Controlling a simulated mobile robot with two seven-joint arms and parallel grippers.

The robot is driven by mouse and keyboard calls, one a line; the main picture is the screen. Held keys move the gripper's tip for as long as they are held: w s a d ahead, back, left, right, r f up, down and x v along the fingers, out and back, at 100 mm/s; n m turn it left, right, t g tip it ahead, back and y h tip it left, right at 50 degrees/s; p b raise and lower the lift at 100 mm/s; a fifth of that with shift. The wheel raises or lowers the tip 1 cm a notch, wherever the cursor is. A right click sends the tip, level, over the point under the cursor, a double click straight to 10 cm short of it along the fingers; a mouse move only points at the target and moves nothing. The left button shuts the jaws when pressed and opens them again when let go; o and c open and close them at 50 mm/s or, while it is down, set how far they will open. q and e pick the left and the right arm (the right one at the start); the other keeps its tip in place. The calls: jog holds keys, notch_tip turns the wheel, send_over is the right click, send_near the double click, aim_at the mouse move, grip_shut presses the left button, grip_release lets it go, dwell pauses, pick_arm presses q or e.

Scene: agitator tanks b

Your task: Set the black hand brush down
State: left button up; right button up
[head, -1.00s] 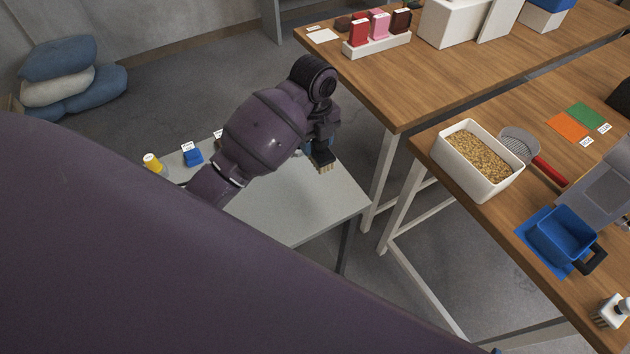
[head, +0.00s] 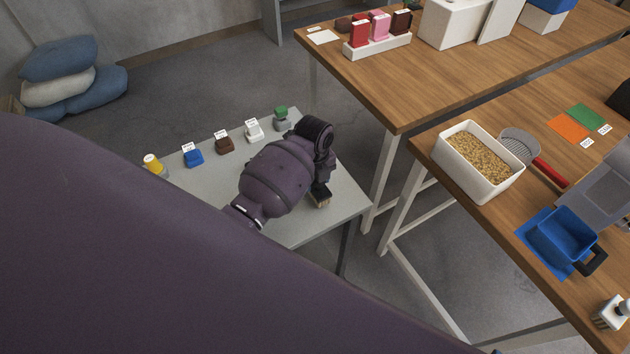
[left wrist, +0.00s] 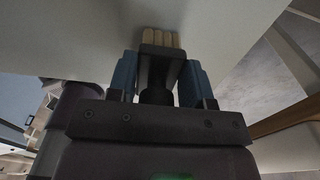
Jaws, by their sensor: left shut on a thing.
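The black hand brush (head: 321,194) has a dark body and pale tan bristles and shows at the right part of the small grey table (head: 300,232) in the head view. It also shows in the left wrist view (left wrist: 159,52), between two blue fingertips, bristles pointing away from the wrist. My left gripper (left wrist: 158,82) is shut on the brush; in the head view it is mostly hidden behind my own purple arm. The brush is over or on the grey table top; I cannot tell whether the bristles touch it. My right gripper is not in view.
Wooden tables stand right, with a white grain bin (head: 450,156) and a blue pan (head: 562,236).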

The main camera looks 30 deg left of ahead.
pick_arm(q)
jog(key=shift+f, duration=0.7)
jog(key=o, duration=1.2)
notch_tip(320, 180, up, 12)
jog(key=shift+a, duration=0.15)
jog(key=shift+w, duration=0.1)
